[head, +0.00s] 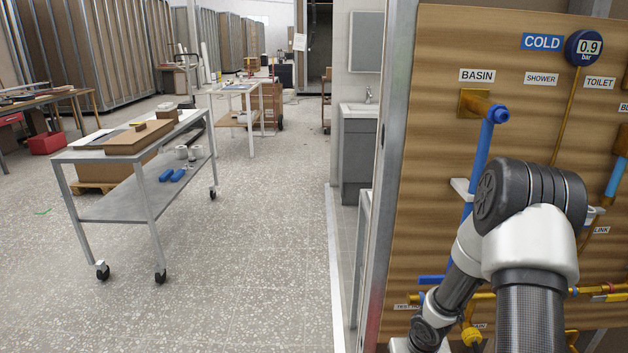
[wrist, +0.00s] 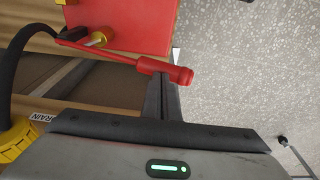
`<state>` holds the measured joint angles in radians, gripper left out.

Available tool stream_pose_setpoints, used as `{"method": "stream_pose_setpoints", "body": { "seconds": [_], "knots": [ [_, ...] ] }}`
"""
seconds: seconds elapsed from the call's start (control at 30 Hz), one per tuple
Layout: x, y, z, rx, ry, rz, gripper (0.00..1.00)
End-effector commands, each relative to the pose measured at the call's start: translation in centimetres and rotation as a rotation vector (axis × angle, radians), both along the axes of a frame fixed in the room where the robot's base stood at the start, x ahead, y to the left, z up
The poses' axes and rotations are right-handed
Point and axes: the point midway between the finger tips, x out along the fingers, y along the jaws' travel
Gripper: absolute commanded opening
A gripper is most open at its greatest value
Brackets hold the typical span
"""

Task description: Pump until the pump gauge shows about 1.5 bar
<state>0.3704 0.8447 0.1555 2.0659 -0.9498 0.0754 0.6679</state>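The red pump lever (wrist: 130,57) crosses the upper middle of the wrist view and ends in a thicker red grip (wrist: 180,75). It runs out from beside a red box-shaped body (wrist: 125,22). My gripper (wrist: 164,80) has its two dark fingers together, with only a thin line between them. Their tips are at the lever near its grip and seem to touch it; the lever runs across them, not clearly between them. In the head view my gripper and the pump are hidden behind my arm. A round gauge (head: 590,47) beside the COLD label reads 0.9 bar.
A wooden board (head: 430,130) with pipes and labels fills the right. A blue pipe (head: 481,155) rises to the BASIN fitting. In the wrist view, a black hose (wrist: 22,70) and yellow fitting (wrist: 18,142) lie left. A wheeled table (head: 130,158) stands left; floor between is clear.

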Motion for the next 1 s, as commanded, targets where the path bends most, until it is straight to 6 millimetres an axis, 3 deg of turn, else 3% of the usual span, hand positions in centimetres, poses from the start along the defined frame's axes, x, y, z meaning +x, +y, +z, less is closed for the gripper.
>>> {"method": "stream_pose_setpoints", "body": {
  "seconds": [0.03,0.37,1.0],
  "knots": [
    [0.0,0.0,-2.3,-0.001,0.001,0.001,0.0],
    [0.0,-0.1,-8.6,-0.002,0.001,0.0,0.0],
    [0.0,0.0,1.6,0.0,-0.001,-0.001,0.0]
  ]
}}
